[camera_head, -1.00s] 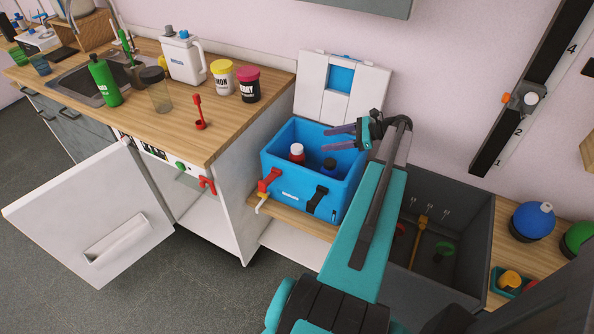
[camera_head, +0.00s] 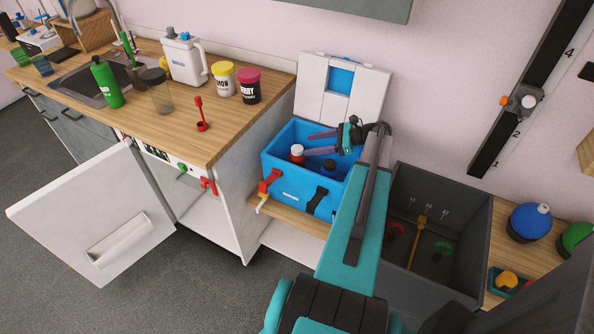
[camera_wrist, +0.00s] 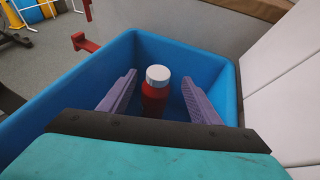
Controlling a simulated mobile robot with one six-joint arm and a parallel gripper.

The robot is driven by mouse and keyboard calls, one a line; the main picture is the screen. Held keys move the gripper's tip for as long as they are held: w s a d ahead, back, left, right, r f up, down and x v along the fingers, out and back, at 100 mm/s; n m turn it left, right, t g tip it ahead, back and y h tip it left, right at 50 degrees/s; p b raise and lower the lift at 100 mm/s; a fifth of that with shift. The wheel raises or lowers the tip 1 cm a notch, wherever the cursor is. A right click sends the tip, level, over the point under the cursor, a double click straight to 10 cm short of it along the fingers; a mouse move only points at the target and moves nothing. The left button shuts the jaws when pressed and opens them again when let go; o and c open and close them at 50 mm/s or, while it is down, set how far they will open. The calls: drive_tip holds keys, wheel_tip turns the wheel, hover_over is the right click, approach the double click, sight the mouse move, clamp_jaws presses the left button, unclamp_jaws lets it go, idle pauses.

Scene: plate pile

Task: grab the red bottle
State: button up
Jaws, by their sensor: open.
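The red bottle (camera_wrist: 156,92) with a white cap stands upright inside the blue box, seen in the wrist view between and beyond my two purple fingers. In the head view, its white cap and red side (camera_head: 297,153) show near the left inside of the blue box (camera_head: 285,184). My gripper (camera_head: 313,143) is open and empty above the box, its fingers pointing left toward the bottle. It also shows in the wrist view (camera_wrist: 158,95), with one finger on each side of the bottle. Whether the fingers touch it cannot be told; the bottle's lower part is hidden.
The white lid (camera_head: 313,98) stands open behind. A grey bin (camera_head: 451,195) is at right, a wooden counter (camera_head: 165,125) at left.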

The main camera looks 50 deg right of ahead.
sight(297, 148)
drive_tip(key=shift+p+x, duration=1.05)
drive_tip(key=shift+x, duration=1.55)
drive_tip(key=shift+s+f, duration=0.15)
drive_tip(key=shift+f, duration=0.05)
clamp_jaws()
